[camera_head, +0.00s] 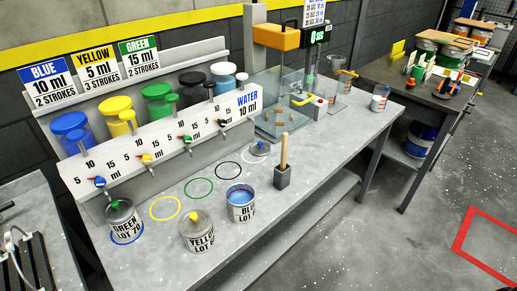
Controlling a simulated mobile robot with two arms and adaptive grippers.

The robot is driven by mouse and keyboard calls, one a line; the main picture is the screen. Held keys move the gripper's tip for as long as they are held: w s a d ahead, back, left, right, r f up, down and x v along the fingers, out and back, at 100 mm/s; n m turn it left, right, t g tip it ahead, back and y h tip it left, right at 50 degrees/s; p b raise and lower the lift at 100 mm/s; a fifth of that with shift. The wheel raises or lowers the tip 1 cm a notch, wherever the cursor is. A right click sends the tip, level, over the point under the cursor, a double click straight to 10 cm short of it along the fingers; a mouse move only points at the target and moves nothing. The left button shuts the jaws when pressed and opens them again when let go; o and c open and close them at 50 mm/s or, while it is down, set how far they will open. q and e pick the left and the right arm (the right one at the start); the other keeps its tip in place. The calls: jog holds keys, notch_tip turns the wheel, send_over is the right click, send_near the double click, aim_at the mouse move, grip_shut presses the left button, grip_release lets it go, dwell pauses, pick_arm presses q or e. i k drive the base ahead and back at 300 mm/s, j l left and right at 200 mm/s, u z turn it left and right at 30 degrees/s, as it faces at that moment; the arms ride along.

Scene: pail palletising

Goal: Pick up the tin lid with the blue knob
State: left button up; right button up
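A grey round tin lid (259,149) lies on the bench inside a pale ring, behind the blue tin. It has a small knob on top that looks bluish, but it is too small to be sure of the colour. Neither of my grippers is in view.
A wooden-handled tool stands in a grey block (283,180) right of the lid. A dispenser row with taps (160,150) runs along the back. A clear-walled machine (285,115) stands behind the lid. Empty yellow, green and black rings mark free bench space.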

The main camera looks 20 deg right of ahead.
aim_at(260, 148)
jog(key=l+u, duration=0.3)
jog(key=l, duration=0.4)
jog(key=l+u, duration=0.3)
jog(key=l, duration=0.4)
jog(key=i, duration=0.05)
